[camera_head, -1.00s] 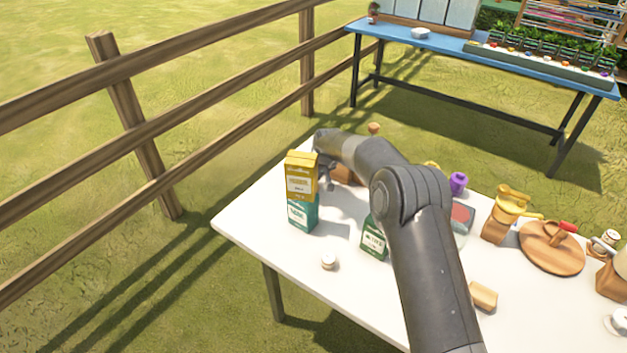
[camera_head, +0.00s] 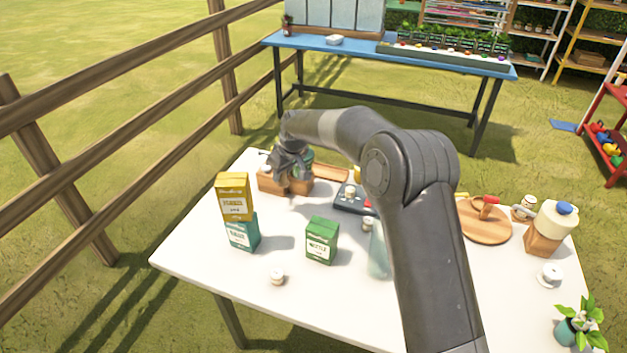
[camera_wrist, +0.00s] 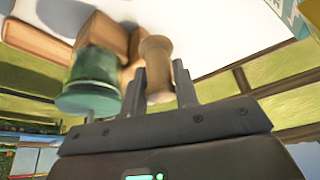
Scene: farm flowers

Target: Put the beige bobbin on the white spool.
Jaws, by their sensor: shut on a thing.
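In the wrist view my gripper (camera_wrist: 161,92) is shut on the beige bobbin (camera_wrist: 157,62), which stands up between the two fingers. A white spool-like piece (camera_head: 549,276) lies near the table's right side. A smaller pale piece (camera_head: 277,277) stands near the front left edge. I cannot tell for certain which is the white spool.
A green glass jar (camera_wrist: 90,80) is close beside the fingers. Yellow and teal boxes (camera_head: 239,215) stand stacked at left, and a green box (camera_head: 321,240) stands mid-table. A round wooden board (camera_head: 484,222) is at right. The front left tabletop is mostly clear.

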